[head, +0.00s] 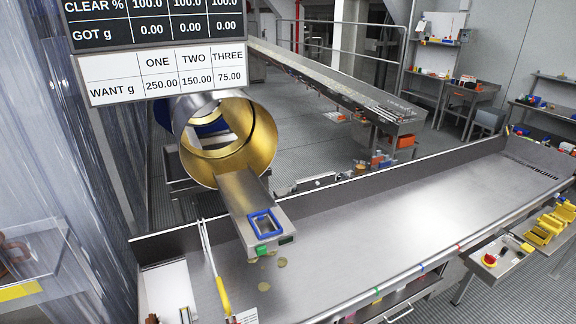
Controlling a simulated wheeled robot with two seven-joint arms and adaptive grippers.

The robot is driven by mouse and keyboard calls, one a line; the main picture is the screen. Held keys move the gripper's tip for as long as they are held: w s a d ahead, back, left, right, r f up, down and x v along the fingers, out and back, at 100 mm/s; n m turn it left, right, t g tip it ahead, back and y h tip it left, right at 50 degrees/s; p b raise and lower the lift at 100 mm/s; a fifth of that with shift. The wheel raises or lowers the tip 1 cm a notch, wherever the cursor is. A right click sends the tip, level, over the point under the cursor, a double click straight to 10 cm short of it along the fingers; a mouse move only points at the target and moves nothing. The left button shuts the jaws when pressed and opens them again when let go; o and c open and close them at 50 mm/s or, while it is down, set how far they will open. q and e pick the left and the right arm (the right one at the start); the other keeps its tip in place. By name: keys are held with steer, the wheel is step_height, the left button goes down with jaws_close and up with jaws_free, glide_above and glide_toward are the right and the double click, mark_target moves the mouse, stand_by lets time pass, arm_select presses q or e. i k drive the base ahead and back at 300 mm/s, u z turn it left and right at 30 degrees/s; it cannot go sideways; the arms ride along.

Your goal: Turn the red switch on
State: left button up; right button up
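A red round knob on a yellow base (490,259) sits on a small grey control panel (497,256) at the right, below the front edge of the steel table. It is the clearest red switch-like part in view. Whether it is on or off cannot be told. Small dark and yellow parts sit beside it on the panel. Neither of my grippers shows in the head view, so nothing is seen touching the knob.
A long steel table (380,230) with a raised back edge fills the middle, mostly clear. A gold drum (262,140) stands behind a chute with a blue frame (265,222). A yellow-handled tool (222,293) lies at the left. Yellow bins (545,228) stand at the right.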

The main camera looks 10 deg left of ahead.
mark_target(488, 258)
steer(key=z, duration=2.65)
steer(key=i, duration=4.95)
steer(key=u, duration=3.3)
